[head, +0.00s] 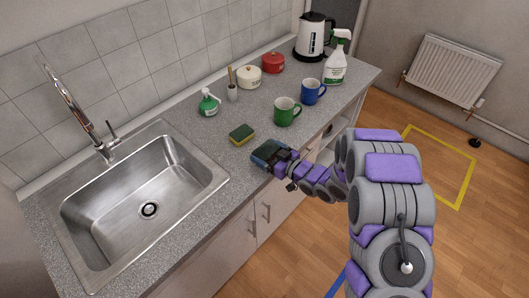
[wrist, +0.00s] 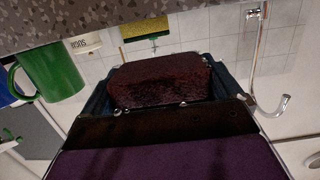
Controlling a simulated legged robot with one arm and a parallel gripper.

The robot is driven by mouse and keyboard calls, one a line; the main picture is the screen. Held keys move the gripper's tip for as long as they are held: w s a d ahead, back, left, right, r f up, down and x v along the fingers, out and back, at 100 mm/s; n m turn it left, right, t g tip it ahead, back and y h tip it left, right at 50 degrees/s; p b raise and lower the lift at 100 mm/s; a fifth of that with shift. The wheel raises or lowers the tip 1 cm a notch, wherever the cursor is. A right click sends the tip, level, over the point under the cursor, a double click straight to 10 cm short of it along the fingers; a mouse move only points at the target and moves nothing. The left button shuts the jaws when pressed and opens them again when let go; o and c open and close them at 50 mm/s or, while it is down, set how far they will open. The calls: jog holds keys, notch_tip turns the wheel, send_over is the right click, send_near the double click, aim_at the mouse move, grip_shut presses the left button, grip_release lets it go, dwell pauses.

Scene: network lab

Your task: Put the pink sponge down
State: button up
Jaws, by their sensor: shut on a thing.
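The pink sponge (wrist: 160,82) shows in the wrist view as a dark reddish block, in shadow, between the blue fingers of my gripper (wrist: 158,95). My gripper is shut on it. In the head view my gripper (head: 268,154) is at the front edge of the grey speckled counter (head: 215,134), to the right of the sink; the sponge is hard to make out there. I cannot tell whether the sponge touches the counter.
A yellow and green sponge (head: 242,134) lies just behind my gripper. A green mug (head: 286,112) and a blue mug (head: 312,92) stand to the right. The steel sink (head: 140,200) is on the left. A soap bottle (head: 209,103) stands farther back.

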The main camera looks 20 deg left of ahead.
aim_at(265, 145)
jog(key=shift+w+a+f, duration=0.15)
jog(key=shift+w+a, duration=0.35)
jog(key=shift+w, duration=0.35)
jog(key=shift+w+a+f, duration=0.1)
jog(key=shift+w+a, duration=0.4)
jog(key=shift+w, duration=0.35)
notch_tip(265, 145, down, 4)
jog(key=shift+w+r+b, duration=0.1)
jog(key=shift+r+b, duration=0.1)
jog(key=shift+b, duration=0.6)
jog(key=o, duration=0.7)
jog(key=shift+o, duration=0.2)
jog(key=shift+r, duration=0.1)
jog(key=p+v, duration=0.2)
jog(key=v, duration=1)
